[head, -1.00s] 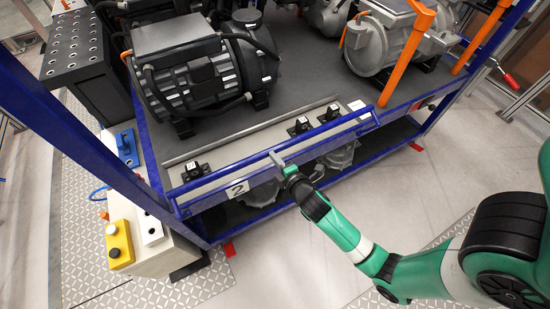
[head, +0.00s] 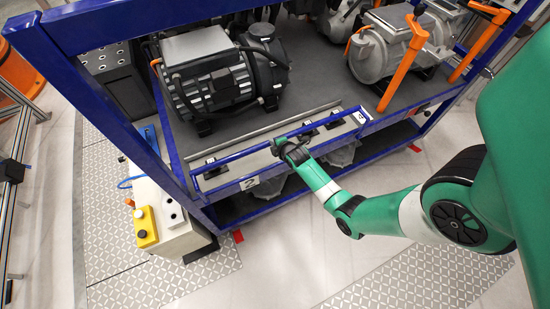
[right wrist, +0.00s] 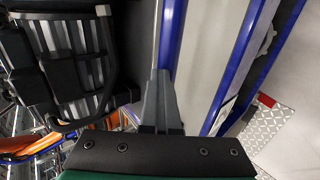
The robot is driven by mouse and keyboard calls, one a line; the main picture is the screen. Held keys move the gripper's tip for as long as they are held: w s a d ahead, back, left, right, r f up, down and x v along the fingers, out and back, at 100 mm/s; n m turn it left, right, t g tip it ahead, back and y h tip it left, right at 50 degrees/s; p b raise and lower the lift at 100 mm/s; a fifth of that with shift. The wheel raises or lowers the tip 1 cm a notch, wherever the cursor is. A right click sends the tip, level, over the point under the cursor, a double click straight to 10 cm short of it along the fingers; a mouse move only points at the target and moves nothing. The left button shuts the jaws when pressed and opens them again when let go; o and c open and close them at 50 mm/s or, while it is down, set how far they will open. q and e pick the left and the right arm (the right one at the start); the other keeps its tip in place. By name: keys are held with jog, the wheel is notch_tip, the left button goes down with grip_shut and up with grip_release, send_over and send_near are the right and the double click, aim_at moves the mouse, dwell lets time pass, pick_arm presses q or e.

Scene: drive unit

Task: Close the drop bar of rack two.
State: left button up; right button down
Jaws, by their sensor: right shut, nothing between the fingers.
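The drop bar (head: 236,155) of the rack marked "2" (head: 249,183) is a long, thin blue bar along the front of the shelf. It lies just inward of the blue front rail and passes close by the small black brackets (head: 308,132). My right gripper (head: 278,147) is shut and empty, with its fingertips at the middle of the bar, seemingly against its outer side. In the right wrist view the closed grey fingers (right wrist: 160,100) point along the blue bar (right wrist: 172,30) and overlap its near part. Exact contact is hard to tell. My left gripper is out of view.
A dark motor (head: 218,80) stands on the shelf behind the bar, and a grey unit with orange handles (head: 385,45) stands to its right. A stand with a yellow button box (head: 145,227) is at the left. The floor in front of the rack is open.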

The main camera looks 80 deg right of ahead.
jog(key=shift+s+f, duration=0.2)
jog(key=shift+f, duration=0.2)
jog(key=w+r+p+v, duration=0.1)
jog(key=p+v, duration=0.6)
jog(key=v, duration=0.7)
jog(key=shift+d+r, duration=0.35)
